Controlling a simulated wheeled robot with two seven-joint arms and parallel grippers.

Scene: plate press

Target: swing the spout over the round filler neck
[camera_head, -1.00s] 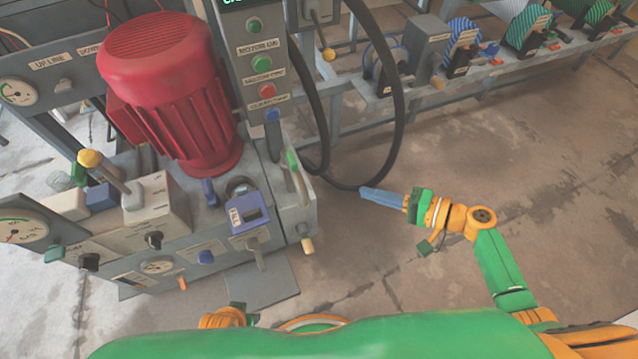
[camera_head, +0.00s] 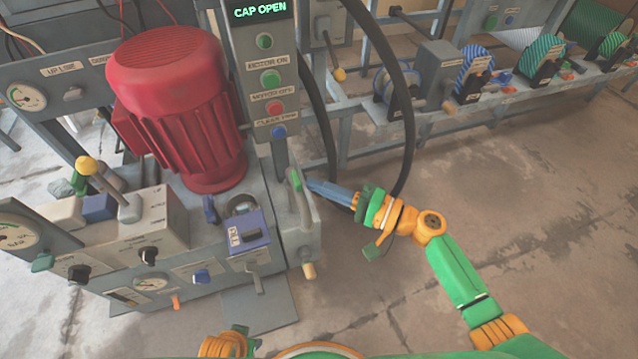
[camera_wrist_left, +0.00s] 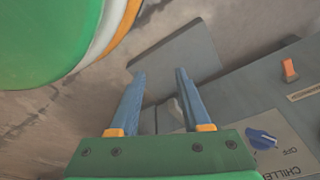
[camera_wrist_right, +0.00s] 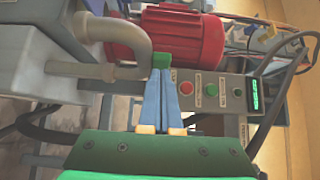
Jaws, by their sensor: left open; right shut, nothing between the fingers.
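The spout (camera_head: 303,205) is a grey bent pipe with a green grip at the right end of the machine. It shows close up in the right wrist view (camera_wrist_right: 142,35), with its green piece just beyond my fingertips. My right gripper (camera_head: 311,184) is shut and empty, its blue fingertips beside the green piece; I cannot tell if they touch. The round filler neck (camera_head: 242,203) is a grey ring left of the spout, behind a blue FILL flap (camera_head: 248,234). The spout stands apart from the neck. My left gripper (camera_wrist_left: 160,75) is open and empty, low near the machine's front.
A red motor (camera_head: 175,110) stands behind the neck. A control post (camera_head: 262,90) with buttons reads CAP OPEN. A black hose (camera_head: 400,90) hangs behind my right gripper. A yellow-knobbed lever (camera_head: 108,185) stands at left. The floor at right is clear.

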